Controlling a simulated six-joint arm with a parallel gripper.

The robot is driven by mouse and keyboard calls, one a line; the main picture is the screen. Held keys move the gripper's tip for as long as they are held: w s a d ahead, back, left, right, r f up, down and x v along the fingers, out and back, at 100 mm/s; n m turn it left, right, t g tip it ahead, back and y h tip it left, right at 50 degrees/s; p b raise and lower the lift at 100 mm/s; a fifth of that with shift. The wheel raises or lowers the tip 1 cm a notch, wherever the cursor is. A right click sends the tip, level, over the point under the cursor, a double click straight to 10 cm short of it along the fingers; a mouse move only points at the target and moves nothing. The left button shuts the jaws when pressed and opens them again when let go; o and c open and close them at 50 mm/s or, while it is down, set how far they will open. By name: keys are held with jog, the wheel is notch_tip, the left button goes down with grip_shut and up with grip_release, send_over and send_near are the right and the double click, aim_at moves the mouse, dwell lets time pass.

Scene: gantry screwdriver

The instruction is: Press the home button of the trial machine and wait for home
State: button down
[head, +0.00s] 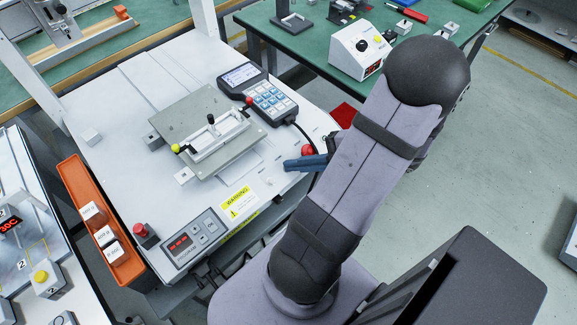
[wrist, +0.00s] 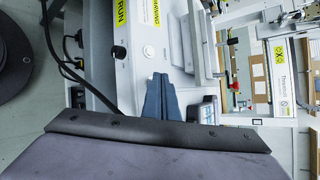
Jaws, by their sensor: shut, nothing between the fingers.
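The trial machine's white table (head: 120,135) carries a grey fixture plate (head: 172,118) with a toggle clamp. A handheld keypad (head: 268,97) with blue and white keys lies at its back right. My gripper (head: 287,164) has dark blue fingers, closed together and empty, at the table's right edge. In the wrist view my gripper (wrist: 160,76) points at a pale panel. A round white button (wrist: 148,51) lies just beyond the fingertips, with a small gap in the picture; contact cannot be told. A black knob (wrist: 119,52) sits left of it. I cannot read which button is home.
A red knob (head: 308,150) is close to my fingers. A small control box (head: 187,243) with a red display and a red stop button (head: 140,231) stand at the front. An orange tray (head: 74,180) is on the left. A cable runs from the keypad.

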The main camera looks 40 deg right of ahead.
dwell(0.3)
jog(key=shift+s+r+p, duration=0.25)
jog(key=shift+r+p, duration=0.35)
jog(key=shift+p, duration=0.05)
jog(key=shift+r, duration=0.1)
jog(key=r+p, duration=0.1)
jog(key=s+r+p, duration=0.1)
jog(key=r+p, duration=0.1)
jog(key=s+r+p, duration=0.1)
jog(key=r+p, duration=0.1)
jog(key=shift+r, duration=0.2)
dwell(0.4)
notch_tip(320, 180, up, 10)
jog(key=p, duration=1)
